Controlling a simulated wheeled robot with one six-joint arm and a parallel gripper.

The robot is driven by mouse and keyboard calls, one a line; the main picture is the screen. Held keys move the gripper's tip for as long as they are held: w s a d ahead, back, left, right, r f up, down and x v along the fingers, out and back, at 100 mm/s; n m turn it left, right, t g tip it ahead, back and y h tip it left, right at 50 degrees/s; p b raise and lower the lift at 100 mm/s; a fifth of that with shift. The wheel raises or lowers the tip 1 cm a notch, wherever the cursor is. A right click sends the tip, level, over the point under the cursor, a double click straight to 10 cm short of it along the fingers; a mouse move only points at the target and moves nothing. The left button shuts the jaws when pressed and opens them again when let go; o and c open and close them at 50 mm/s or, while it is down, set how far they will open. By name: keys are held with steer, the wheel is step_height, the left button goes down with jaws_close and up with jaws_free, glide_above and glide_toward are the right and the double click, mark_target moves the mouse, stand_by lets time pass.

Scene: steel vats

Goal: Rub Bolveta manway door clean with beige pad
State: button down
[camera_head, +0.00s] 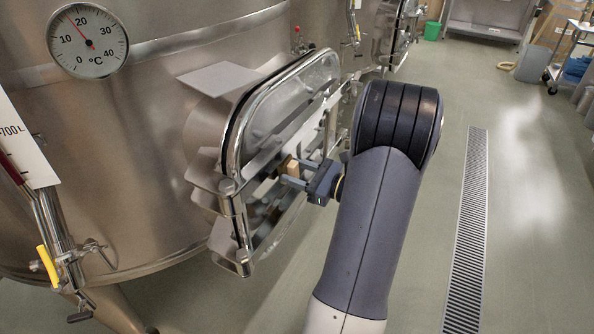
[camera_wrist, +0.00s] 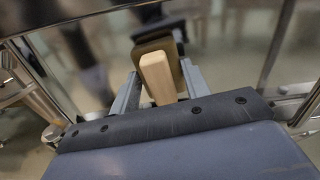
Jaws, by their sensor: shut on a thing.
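The manway door (camera_head: 285,112) is a shiny steel panel with rounded ends on the front of the large vat, seen at a slant. No name is readable on it. My gripper (camera_head: 289,173) is at the lower part of the door, shut on the small beige pad (camera_head: 291,165). In the wrist view the pad (camera_wrist: 158,79) stands upright between the two grey fingers. A darker brown block shape lies just beyond it, perhaps its reflection in the steel. I cannot tell whether the pad touches the door. My arm hides part of the area to the right.
A round thermometer (camera_head: 88,41) and a white scale plate (camera_head: 22,140) are on the vat at left. A yellow-handled valve (camera_head: 47,266) sits below. A floor drain grate (camera_head: 466,230) runs along the right. A trolley (camera_head: 572,55) stands far right; the floor between is clear.

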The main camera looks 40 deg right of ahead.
steer(key=shift+d, duration=0.1)
steer(key=shift+v, duration=3)
steer(key=shift+s, duration=0.1)
steer(key=v, duration=0.2)
steer(key=shift+s+d+p, duration=0.2)
steer(key=shift+s+p, duration=0.1)
steer(key=shift+s, duration=0.05)
steer(key=c, duration=1.3)
jaws_free()
steer(key=shift+c, duration=0.2)
jaws_close()
